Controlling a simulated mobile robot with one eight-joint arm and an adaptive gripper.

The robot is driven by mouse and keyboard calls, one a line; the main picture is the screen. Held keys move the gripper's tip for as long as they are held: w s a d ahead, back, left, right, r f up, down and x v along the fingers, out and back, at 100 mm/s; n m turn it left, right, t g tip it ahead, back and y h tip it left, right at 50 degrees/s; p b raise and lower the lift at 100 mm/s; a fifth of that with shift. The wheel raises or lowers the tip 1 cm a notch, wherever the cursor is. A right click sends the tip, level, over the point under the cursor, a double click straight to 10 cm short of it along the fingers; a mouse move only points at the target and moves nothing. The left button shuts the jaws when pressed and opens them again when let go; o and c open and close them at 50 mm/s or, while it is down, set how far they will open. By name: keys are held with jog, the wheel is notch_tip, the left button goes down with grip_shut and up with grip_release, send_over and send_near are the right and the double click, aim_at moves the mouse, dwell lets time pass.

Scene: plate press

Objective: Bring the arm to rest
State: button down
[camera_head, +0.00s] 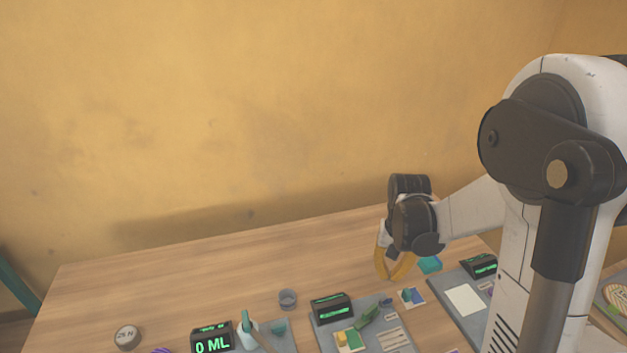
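My arm comes in from the right and reaches left over the wooden table (190,285). My gripper (389,277), with yellow fingers, hangs down at its end above the right half of the table. The fingers slant towards each other at the bottom; whether the tips touch is too small to tell. I see nothing held between them. A teal block (430,265) is just right of the gripper in the picture, partly behind my wrist.
A "0 ML" display (212,340), a white bottle (247,334), a small grey cup (288,299) and a round weight (127,337) stand left. Another display (481,265) is right. The table's back left is clear.

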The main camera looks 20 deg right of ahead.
jog(key=s+a+r+n+t+b, duration=0.3)
jog(key=s+a+r+n+t, duration=0.2)
jog(key=s+a+r, duration=0.6)
jog(key=shift+a+r+n+t+b, duration=0.35)
jog(key=shift+a+r+t, duration=0.15)
jog(key=shift+a+t, duration=0.7)
jog(key=shift+w, duration=0.1)
